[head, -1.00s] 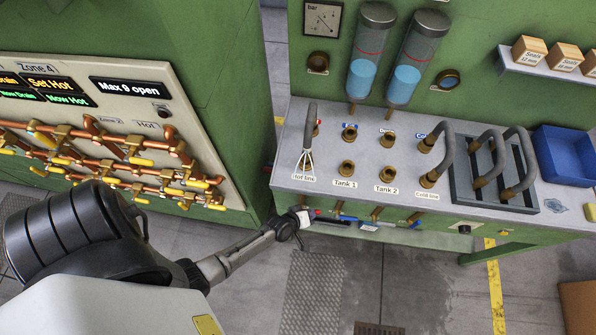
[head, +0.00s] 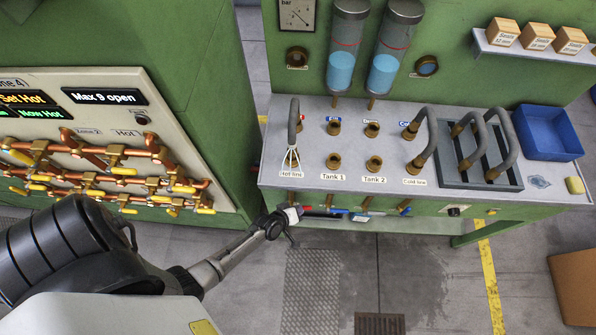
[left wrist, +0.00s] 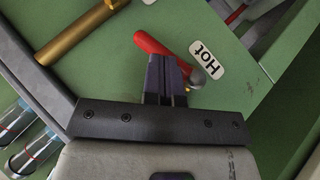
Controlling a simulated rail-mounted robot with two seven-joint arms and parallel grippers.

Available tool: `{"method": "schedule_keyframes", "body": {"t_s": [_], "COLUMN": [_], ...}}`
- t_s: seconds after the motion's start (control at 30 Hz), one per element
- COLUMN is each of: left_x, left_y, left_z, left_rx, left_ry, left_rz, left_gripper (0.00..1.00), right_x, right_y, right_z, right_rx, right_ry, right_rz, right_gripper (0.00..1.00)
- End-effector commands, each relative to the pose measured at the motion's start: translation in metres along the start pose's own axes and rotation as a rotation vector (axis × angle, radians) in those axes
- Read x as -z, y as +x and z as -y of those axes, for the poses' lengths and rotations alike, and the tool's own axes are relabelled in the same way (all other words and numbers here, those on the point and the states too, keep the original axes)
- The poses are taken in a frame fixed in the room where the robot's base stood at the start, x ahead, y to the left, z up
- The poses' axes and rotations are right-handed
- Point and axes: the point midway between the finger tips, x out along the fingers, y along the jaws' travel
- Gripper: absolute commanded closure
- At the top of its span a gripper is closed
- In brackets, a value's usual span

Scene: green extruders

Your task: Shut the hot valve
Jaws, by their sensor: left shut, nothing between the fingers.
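The hot valve has a red lever (left wrist: 155,44) next to a "Hot" label (left wrist: 207,61) on the green bench front in the left wrist view. In the head view a bit of red (head: 306,209) shows under the bench's left front edge. In the head view my left gripper (head: 284,217) is at the bench's left front corner and partly covers the valve. My right gripper is not in view.
Several more valves, one with a blue lever (head: 362,217), line the bench front to the right. A hose stands by the hot line (head: 293,125) above. A brass pipe (left wrist: 82,32) is near in the left wrist view. A pipe panel (head: 110,170) stands left.

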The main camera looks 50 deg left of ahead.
Motion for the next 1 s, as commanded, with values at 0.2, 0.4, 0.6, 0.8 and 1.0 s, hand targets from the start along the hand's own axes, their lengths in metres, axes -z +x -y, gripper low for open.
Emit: {"method": "schedule_keyframes", "body": {"t_s": [0.2,0.4,0.6,0.8,1.0], "left_x": [0.0,0.0,-0.006,-0.008,-0.009], "left_y": [-0.003,-0.02,-0.046,-0.081,-0.107], "left_z": [-0.002,-0.013,-0.026,-0.042,-0.053], "left_rx": [0.001,0.0,-0.003,-0.003,-0.002], "left_ry": [0.0,0.001,0.0,0.0,0.002], "left_rz": [0.001,0.002,0.005,0.003,0.003], "left_gripper": [1.0,1.0,1.0,1.0,1.0], "right_x": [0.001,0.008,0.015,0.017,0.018], "right_y": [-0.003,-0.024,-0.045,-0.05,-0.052], "right_z": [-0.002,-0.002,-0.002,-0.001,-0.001], "right_rx": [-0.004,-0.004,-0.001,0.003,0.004], "right_ry": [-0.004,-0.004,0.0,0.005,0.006], "right_rz": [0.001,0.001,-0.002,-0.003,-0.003], "right_gripper": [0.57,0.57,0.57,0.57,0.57]}}
